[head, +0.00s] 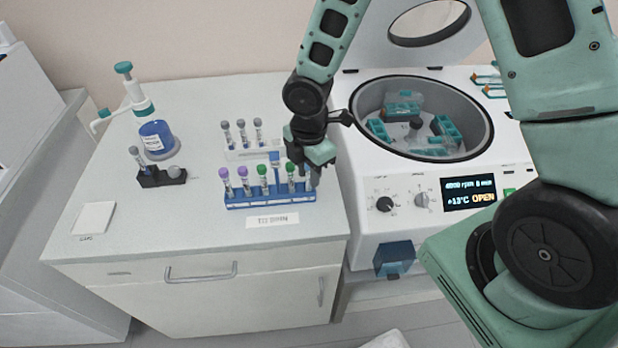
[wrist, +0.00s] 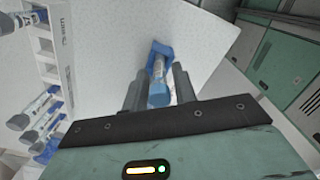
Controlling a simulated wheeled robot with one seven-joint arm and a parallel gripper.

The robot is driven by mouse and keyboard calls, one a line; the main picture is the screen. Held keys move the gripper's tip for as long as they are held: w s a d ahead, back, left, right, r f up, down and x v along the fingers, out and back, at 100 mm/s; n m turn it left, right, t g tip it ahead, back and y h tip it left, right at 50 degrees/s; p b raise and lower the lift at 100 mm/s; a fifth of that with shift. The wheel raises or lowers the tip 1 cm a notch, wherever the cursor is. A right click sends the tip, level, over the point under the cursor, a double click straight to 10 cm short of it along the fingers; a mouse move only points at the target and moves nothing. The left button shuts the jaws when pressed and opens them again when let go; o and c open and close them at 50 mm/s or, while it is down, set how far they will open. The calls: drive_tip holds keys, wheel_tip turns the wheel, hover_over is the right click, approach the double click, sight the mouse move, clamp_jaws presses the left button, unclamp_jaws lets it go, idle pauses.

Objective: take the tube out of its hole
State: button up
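In the head view, the blue rack (head: 262,201) stands near the table's front right and holds a row of tubes with purple and green caps. My gripper (head: 311,174) is low over the rack's right end and hides the tops there. In the wrist view, a blue-capped tube (wrist: 158,90) stands between the two fingers of my gripper (wrist: 159,85). Its lower end meets a blue holder (wrist: 161,48). Narrow gaps show between the tube and the fingertips, so the gripper looks open around it. The hole itself is hidden.
A white rack (head: 252,154) with several grey-capped tubes stands just behind. The open centrifuge (head: 424,118) is close on the right. A blue bottle with a pump (head: 156,139), a small black holder (head: 160,178) and a white pad (head: 93,218) are left.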

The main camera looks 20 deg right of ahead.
drive_tip(key=c, duration=0.4)
drive_tip(key=shift+o, duration=0.2)
drive_tip(key=shift+r, duration=0.1)
wheel_tip(320, 180, up, 10)
drive_tip(key=shift+f, duration=0.1)
wheel_tip(320, 180, up, 6)
drive_tip(key=p, duration=0.6)
drive_tip(key=shift+p, duration=0.35)
